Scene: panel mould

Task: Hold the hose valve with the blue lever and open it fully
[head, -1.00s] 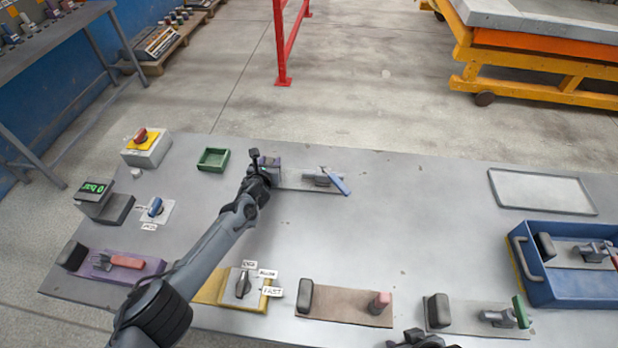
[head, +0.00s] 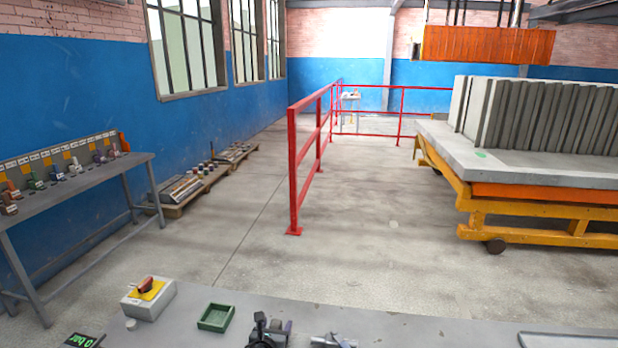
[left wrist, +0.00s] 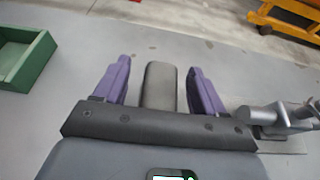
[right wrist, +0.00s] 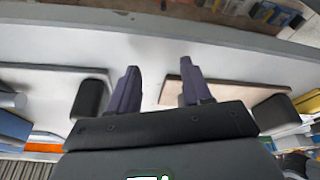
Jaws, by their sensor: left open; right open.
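The hose valve shows as a grey metal body (head: 333,341) cut off by the bottom edge of the head view. It also shows at the right of the left wrist view (left wrist: 280,116). Its blue lever cannot be made out now. A dark upright grip block (left wrist: 160,86) stands between the fingers of my left gripper (left wrist: 157,82), with gaps on both sides. My left gripper (head: 268,330) is open around that block, left of the valve body. My right gripper (right wrist: 155,88) is open and empty, between two boards with dark blocks.
A green tray (head: 216,317) and a red-and-yellow switch box (head: 149,298) stand left of my left gripper. In the right wrist view, a dark block (right wrist: 90,97) is at left and another (right wrist: 272,115) at right. A red railing (head: 294,170) stands beyond the table.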

